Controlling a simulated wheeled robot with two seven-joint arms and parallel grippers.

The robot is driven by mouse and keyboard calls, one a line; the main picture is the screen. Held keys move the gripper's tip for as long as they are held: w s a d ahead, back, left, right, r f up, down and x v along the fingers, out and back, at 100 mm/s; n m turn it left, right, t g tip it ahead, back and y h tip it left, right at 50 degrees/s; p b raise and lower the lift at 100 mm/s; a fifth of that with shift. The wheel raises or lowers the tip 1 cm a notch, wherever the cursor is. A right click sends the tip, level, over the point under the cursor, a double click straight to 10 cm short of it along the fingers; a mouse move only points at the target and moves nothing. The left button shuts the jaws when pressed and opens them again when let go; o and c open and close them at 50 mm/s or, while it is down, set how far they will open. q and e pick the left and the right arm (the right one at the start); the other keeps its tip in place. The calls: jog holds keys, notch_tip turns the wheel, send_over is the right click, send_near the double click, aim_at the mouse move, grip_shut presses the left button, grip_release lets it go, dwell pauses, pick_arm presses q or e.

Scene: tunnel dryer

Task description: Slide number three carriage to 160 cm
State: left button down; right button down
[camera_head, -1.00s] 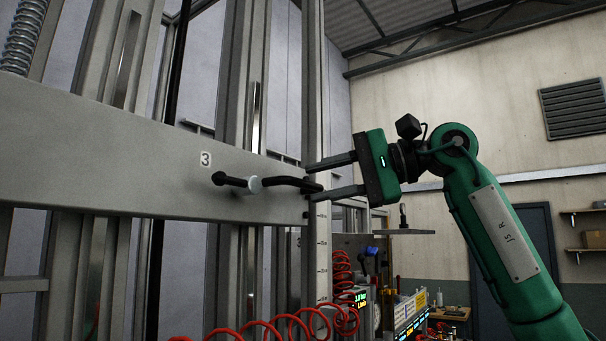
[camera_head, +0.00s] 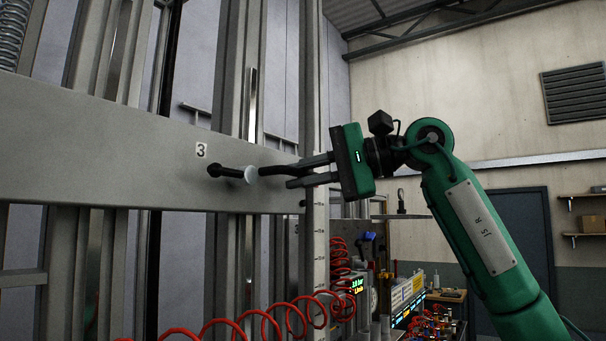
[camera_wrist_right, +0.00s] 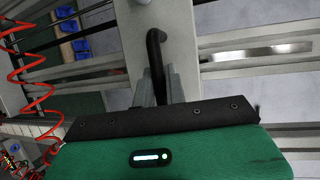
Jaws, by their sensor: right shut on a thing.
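The number three carriage (camera_head: 110,165) is a wide grey beam marked with a "3" label (camera_head: 201,150). My right gripper (camera_head: 298,175) is shut on the handle's outer end. In the right wrist view the handle (camera_wrist_right: 156,45) runs down between the fingers (camera_wrist_right: 158,88). A vertical scale (camera_head: 320,240) with tick marks stands by the carriage's right end; its numbers are too small to read. My left gripper is not in view.
Grey upright rails (camera_head: 242,75) stand behind the carriage. A red coiled hose (camera_head: 290,312) hangs below it. A bench with gauges and displays (camera_head: 400,300) is at the lower right. The space right of the scale, above the bench, holds my right arm.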

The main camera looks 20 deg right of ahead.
jog(key=shift+f+b, duration=0.4)
jog(key=shift+f, duration=0.2)
notch_tip(320, 180, down, 23)
jog(key=b, duration=1.5)
jog(key=shift+w+a, duration=0.1)
jog(key=shift+a, duration=0.05)
jog(key=c, duration=1.7)
grip_release()
jog(key=shift+o, duration=1.2)
jog(key=shift+d+r, duration=0.1)
jog(key=shift+d, duration=0.1)
